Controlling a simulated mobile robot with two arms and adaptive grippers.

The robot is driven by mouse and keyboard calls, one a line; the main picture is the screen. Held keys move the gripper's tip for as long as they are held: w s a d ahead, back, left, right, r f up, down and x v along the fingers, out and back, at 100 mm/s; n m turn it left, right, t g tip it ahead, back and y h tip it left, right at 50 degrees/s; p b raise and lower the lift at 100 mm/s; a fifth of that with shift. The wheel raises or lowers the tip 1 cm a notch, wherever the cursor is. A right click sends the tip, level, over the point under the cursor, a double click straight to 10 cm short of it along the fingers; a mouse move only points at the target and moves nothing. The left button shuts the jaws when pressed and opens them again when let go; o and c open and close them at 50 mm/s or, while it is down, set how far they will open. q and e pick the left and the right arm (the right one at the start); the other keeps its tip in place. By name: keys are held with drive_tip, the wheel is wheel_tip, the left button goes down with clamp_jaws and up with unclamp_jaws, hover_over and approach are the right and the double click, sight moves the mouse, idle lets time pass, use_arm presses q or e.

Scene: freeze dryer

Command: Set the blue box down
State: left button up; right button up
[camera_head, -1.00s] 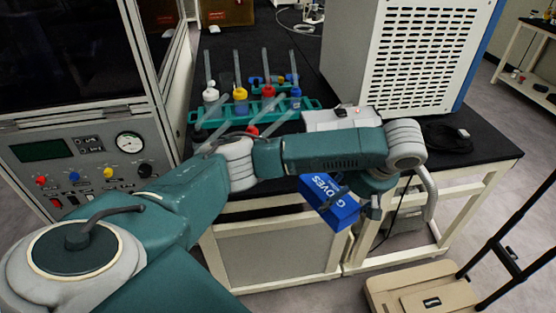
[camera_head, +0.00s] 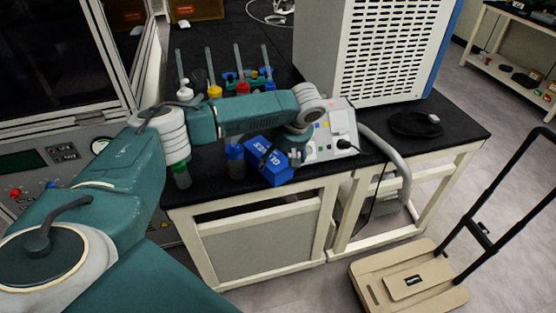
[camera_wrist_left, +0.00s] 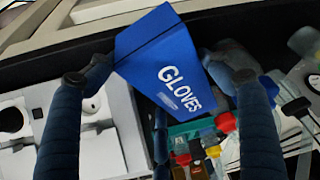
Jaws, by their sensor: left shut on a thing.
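The blue box (camera_head: 268,166), lettered "GLOVES", is at the front edge of the black bench top (camera_head: 215,187) in the head view. I cannot tell whether its underside touches the bench. My left gripper (camera_head: 281,156) is shut on the box, which is tilted in the picture. In the left wrist view the blue box (camera_wrist_left: 165,65) sits between the two dark fingers of my left gripper (camera_wrist_left: 160,76), one on each side. My right gripper is not in view.
A white device (camera_head: 335,135) with buttons stands close right of the box. A blue-capped bottle (camera_head: 236,165) and green-capped bottle (camera_head: 182,176) stand to its left. Several bottles with tubes are behind my arm. A vented cabinet (camera_head: 370,50) is behind; a beige cart (camera_head: 405,280) is on the floor.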

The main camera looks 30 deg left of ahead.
use_arm(q)
drive_tip(key=shift+f, duration=0.85)
drive_tip(key=o, duration=1.4)
